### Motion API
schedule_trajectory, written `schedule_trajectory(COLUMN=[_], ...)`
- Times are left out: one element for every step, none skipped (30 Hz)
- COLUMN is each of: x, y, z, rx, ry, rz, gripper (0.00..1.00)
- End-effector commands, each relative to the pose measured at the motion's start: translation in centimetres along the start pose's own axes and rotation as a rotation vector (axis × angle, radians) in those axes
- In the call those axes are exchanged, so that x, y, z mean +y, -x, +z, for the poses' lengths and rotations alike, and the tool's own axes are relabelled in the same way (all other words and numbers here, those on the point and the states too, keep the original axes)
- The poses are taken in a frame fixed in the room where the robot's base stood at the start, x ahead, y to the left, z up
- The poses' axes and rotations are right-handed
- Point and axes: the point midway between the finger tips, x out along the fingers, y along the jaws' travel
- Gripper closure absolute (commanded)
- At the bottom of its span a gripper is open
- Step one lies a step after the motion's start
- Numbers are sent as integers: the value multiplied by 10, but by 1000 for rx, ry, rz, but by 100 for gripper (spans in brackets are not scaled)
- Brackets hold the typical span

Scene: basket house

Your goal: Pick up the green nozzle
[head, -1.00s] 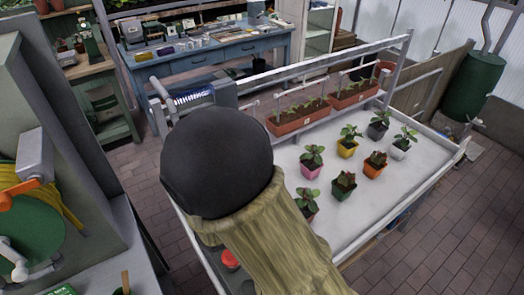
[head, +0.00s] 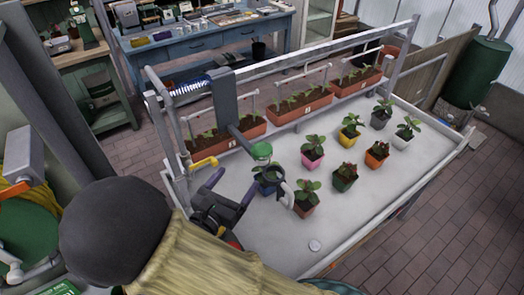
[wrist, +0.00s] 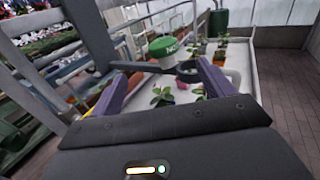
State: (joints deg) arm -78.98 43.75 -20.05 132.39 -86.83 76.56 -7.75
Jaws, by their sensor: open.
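The green nozzle (head: 262,151) is a rounded green head on a dark arm from the rail post, above the white plant table. It also shows in the wrist view (wrist: 163,46), with white lettering, straight ahead near the top centre. My gripper (head: 238,178) is open and empty, just in front of and below the nozzle in the head view. In the wrist view the purple fingers (wrist: 164,70) stand wide apart, with the nozzle between their directions and beyond the tips. I see no contact. The exact gap is hard to tell.
The table (head: 370,203) holds several potted plants. A dark blue pot (head: 268,185) stands close beside my gripper. Orange planters (head: 298,108) line the rail behind. A grey post (head: 224,97) and metal rails (head: 300,58) stand near my arm. Table room is free at the front right.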

Motion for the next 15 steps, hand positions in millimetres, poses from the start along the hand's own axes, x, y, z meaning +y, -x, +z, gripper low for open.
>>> schedule_trajectory(x=[-2, -1, -2, -2, -2, -2, -2, -2, -2, -2, -2, -2, -2, -2, -2], y=[-10, -15, -23, -28, -33, -40, -46, -51, -58, -63, -69, -76, -81, -86, -92], z=[3, 3, 3, 3, 3, 4, 3, 3, 3, 4, 3, 3, 3, 3, 3], rx=[-1, -2, -1, -1, -1, -1, -1, -1, -1, -1, -1, 0, 0, -1, -1], ry=[2, 1, 2, 2, 1, 1, 1, 2, 1, 1, 2, 2, 1, 0, 1], rz=[-6, -6, -7, -6, -6, -6, -6, -6, -7, -5, -7, -6, -6, -6, -5], gripper=[19, 19, 19, 19, 19, 19, 19, 19, 19, 19, 19, 19, 19, 19, 19])
